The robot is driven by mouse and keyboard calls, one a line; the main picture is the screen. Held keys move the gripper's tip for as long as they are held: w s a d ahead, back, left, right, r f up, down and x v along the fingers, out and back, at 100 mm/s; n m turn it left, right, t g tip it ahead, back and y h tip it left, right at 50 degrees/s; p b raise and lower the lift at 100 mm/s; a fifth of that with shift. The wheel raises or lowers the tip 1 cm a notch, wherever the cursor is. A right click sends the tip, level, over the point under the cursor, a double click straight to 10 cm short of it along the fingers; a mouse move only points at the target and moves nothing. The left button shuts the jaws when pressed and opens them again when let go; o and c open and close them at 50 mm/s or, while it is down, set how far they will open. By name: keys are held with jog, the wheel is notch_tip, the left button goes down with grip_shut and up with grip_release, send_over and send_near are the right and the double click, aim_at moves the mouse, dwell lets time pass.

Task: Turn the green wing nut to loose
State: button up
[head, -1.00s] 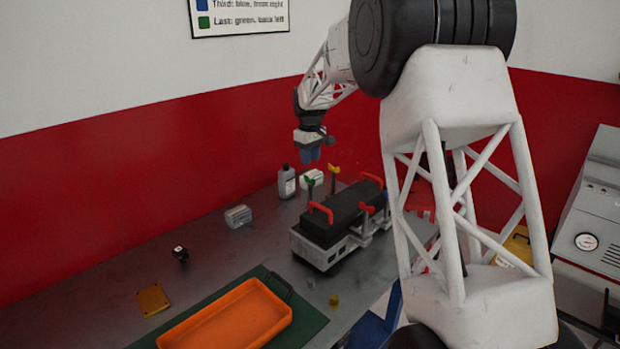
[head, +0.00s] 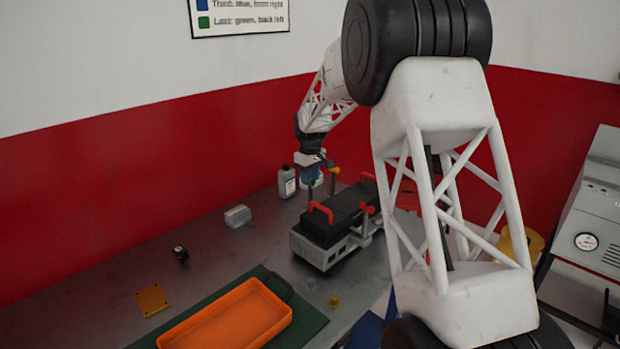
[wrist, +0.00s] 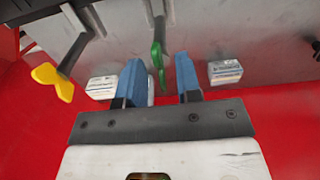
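The green wing nut (wrist: 157,58) sits on a grey stud in the wrist view, its wings lined up roughly along the fingers. My gripper (wrist: 159,66) is open, with one blue finger on each side of the nut and a gap on both sides. In the head view my gripper (head: 311,176) points down at the back left of the engine trainer (head: 345,214) and hides the green nut. A yellow wing nut (wrist: 52,80) stands on another stud at the left of the wrist view.
A grey bottle (head: 287,182) stands close to my gripper's left, and white boxes (wrist: 225,71) show near the fingers. An orange tray (head: 227,323) lies at the front. A white box (head: 237,216) is on the bench.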

jog(key=shift+f, duration=0.15)
grip_shut()
